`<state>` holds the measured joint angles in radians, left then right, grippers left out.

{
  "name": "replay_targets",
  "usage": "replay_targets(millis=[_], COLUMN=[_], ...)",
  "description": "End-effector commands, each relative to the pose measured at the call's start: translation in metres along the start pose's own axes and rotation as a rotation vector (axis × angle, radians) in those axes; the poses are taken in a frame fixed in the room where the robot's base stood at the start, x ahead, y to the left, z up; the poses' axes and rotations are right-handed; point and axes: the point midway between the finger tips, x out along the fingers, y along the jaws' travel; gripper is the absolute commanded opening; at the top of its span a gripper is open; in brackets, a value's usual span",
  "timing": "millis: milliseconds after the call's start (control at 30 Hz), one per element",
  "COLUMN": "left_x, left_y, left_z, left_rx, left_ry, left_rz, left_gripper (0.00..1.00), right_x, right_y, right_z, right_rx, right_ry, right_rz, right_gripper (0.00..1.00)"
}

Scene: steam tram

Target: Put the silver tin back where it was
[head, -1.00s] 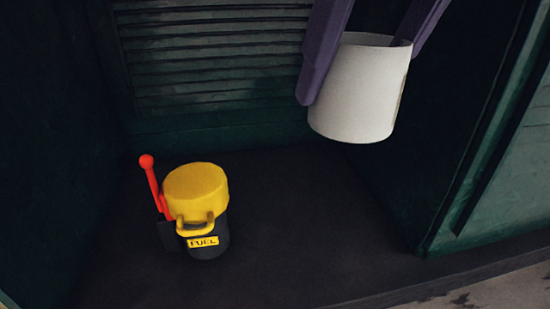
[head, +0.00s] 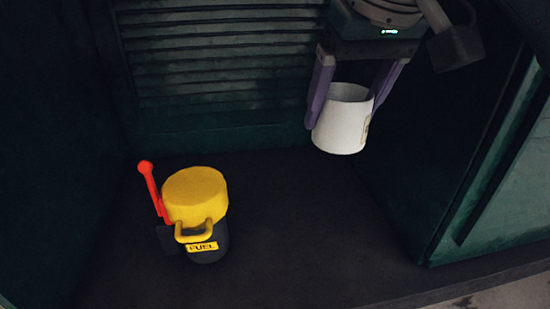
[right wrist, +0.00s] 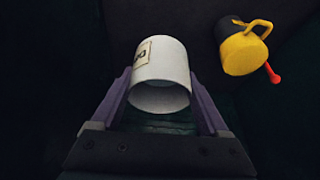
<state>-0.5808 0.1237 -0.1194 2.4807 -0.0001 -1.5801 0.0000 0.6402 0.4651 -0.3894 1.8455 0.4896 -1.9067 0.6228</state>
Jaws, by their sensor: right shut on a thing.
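A white-looking open cylinder with a label, likely the silver tin (head: 342,126), hangs between the purple fingers of my right gripper (head: 343,105). It is upright and appears held above the dark floor near the back right corner. It also shows in the right wrist view (right wrist: 160,72), with its open end toward the camera and my right gripper (right wrist: 162,95) shut on its sides. My left gripper is not in view.
A yellow-capped dark fuel filler (head: 195,205) marked FUEL, with a red-knobbed lever (head: 149,180), stands on the floor at left. A slatted green wall (head: 215,70) is behind and a green side panel (head: 490,170) is at right. The floor (head: 300,240) between is bare.

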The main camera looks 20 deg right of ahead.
Motion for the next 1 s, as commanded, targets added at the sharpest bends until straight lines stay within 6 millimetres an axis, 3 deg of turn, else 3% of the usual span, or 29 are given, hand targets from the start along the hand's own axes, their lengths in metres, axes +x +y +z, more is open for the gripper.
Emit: replay_targets(millis=[133,333,733,900,1000], left_x=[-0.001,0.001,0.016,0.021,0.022], left_y=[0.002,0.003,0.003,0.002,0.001], left_z=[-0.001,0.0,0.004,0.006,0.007], left_rx=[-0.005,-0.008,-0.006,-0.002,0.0], left_ry=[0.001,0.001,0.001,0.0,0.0], left_rz=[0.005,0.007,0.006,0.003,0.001], left_gripper=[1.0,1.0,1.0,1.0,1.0], right_x=[0.018,0.037,0.142,0.169,0.175], right_y=[0.018,0.027,0.027,0.026,0.026], right_z=[0.016,0.028,0.072,0.081,0.084], right_rx=[0.047,0.067,0.066,0.066,0.066], right_ry=[-0.001,-0.001,-0.002,0.003,0.004], right_rz=[0.018,0.027,0.029,0.026,0.026], right_gripper=[0.11,0.11,0.11,0.11,0.11])
